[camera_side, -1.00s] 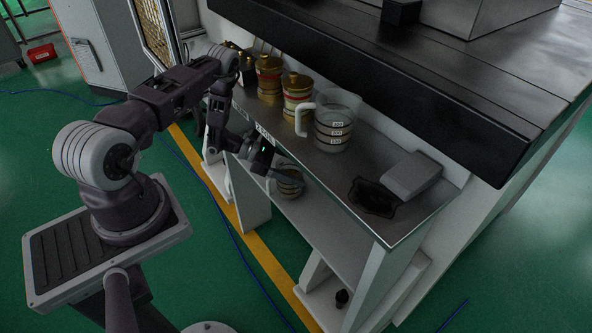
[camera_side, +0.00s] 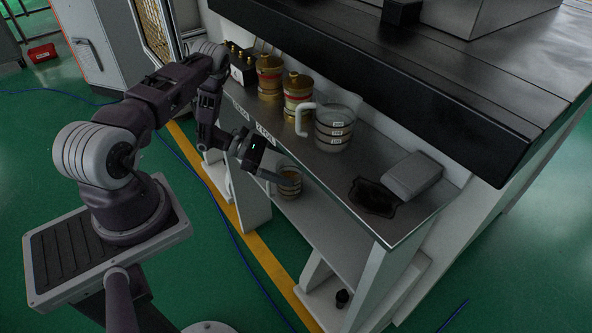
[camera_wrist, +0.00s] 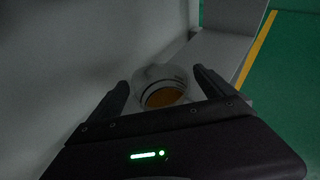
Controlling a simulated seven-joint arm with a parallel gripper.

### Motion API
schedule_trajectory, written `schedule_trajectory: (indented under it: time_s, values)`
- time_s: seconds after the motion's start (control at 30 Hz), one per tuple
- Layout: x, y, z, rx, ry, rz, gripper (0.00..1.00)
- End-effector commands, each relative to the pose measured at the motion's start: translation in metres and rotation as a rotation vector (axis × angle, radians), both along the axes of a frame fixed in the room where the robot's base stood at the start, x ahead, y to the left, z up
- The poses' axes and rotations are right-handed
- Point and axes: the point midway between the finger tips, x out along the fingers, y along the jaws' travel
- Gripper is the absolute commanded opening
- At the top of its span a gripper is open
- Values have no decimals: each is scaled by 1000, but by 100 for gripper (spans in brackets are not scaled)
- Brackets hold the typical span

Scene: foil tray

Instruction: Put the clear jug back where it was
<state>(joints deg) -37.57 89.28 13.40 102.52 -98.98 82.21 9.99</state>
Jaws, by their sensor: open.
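A smaller clear vessel with amber-brown contents (camera_side: 290,184) stands on the lower white shelf, below the jug. It also shows in the wrist view (camera_wrist: 163,90). I cannot tell whether this vessel has a handle. My gripper (camera_side: 274,179) is at the lower shelf, left of the smaller vessel. In the wrist view my gripper (camera_wrist: 160,80) is open, with a finger on either side of the vessel's outline. I cannot tell whether either finger touches it.
Two gold canisters with red bands, one nearer (camera_side: 296,93) and one farther (camera_side: 269,74), stand left of the jug. A grey block (camera_side: 411,176) and a dark patch (camera_side: 372,197) are to its right. A dark overhanging ledge (camera_side: 400,90) is above the shelf.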

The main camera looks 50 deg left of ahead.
Motion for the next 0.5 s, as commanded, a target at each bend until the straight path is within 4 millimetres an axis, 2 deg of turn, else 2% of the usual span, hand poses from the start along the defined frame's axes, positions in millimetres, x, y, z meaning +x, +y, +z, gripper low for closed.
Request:
schedule_trajectory:
  time_s: [0.03,0.23,0.33,0.5]
  values:
    - [-9,12,6,3,0,7,93]
    - [-43,44,26,2,-2,6,93]
    - [-53,54,31,1,-1,3,93]
    - [-60,59,35,0,0,0,93]
